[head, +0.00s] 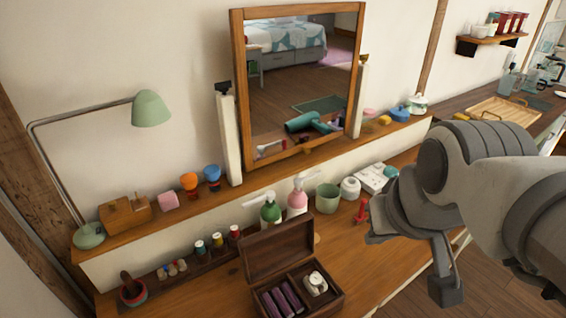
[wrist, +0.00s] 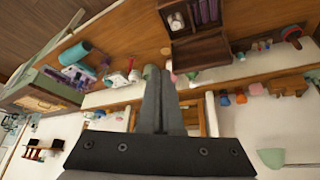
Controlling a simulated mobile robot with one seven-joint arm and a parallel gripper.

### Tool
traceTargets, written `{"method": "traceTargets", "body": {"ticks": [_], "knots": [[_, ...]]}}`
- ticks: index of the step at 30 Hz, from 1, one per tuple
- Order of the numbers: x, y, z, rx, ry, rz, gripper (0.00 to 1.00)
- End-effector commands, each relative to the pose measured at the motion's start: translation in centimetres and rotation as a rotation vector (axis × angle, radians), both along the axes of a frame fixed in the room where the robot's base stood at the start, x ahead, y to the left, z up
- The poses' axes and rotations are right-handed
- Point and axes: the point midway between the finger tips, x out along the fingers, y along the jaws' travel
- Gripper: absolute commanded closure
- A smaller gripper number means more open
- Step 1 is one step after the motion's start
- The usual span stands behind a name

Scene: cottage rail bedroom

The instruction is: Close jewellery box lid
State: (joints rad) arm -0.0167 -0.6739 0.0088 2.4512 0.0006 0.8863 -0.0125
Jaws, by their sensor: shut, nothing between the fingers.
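The dark wooden jewellery box (head: 338,299) stands on the dresser top at the bottom middle of the head view. Its lid (head: 278,247) is open and stands up at the back. Purple rolls (head: 283,300) and a white item (head: 315,283) lie inside. The wrist view shows the box upside down at the top, with the lid (wrist: 200,49) below its open compartments. My gripper (wrist: 152,72) is shut and empty, its fingers apart from the lid in the picture. In the head view my arm is to the right of the box; the fingertips are hard to make out there.
Pump bottles, green (head: 270,212) and pink (head: 297,200), stand behind the box. A green cup (head: 327,198) and a red item (head: 362,211) are to the right. A mirror (head: 238,95) stands behind. Bare wood lies right of the box.

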Motion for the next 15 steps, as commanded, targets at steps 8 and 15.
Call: {"method": "traceTargets", "body": {"ticks": [8,15], "knots": [[7.7,3.5,0.0,-0.031,0.056,0.135,1.0],[14.4,7.8,-2.0,-0.045,0.098,0.26,1.0]]}}
